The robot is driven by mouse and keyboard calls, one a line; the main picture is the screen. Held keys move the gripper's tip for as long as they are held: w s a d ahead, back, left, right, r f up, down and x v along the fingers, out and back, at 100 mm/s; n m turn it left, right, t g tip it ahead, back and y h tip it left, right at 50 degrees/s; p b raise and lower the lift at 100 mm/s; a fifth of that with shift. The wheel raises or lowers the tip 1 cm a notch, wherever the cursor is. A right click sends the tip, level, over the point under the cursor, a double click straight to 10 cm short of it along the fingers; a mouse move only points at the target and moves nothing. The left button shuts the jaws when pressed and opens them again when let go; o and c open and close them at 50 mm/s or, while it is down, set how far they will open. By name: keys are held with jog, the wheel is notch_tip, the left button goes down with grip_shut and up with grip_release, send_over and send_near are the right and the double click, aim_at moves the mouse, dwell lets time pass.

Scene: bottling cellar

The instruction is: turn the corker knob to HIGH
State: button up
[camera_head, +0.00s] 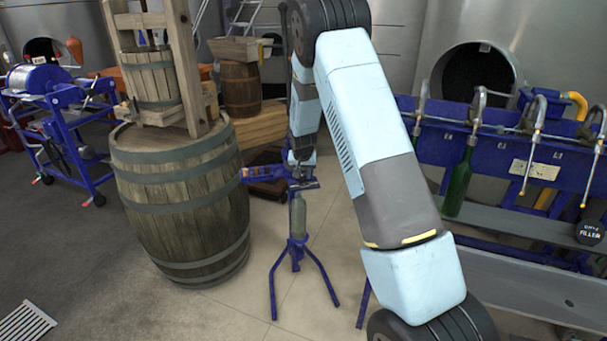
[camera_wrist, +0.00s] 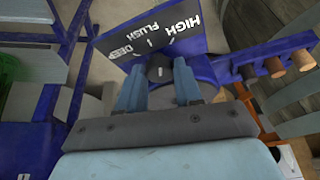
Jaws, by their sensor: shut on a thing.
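The corker (camera_head: 297,246) is a blue tripod stand beside the barrel in the head view, with a grey-green bottle (camera_head: 298,216) upright in it. In the wrist view its dark dial plate (camera_wrist: 128,28) reads HIGH, FLUSH and DEEP upside down, with white tick marks. The small dark corker knob (camera_wrist: 160,73) sits in front of the plate. My gripper (camera_wrist: 158,84) is shut on the knob, one pale blue finger on each side. The knob's pointer is too small and covered to read. In the head view my arm and wrist hide the knob.
A large wooden barrel (camera_head: 183,213) with a press on top stands close to the left of the corker. A blue bottle filler rack (camera_head: 485,150) with a green bottle (camera_head: 457,186) stands on the right. The floor in front of the corker is clear.

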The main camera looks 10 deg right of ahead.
jog(key=shift+a+m+h, duration=0.1)
jog(key=shift+m+h, duration=0.2)
jog(key=shift+m, duration=0.7)
jog(key=o, duration=1)
jog(key=shift+o, duration=0.2)
jog(key=v, duration=1.3)
jog(key=shift+a+r, duration=0.2)
jog(key=shift+r, duration=0.1)
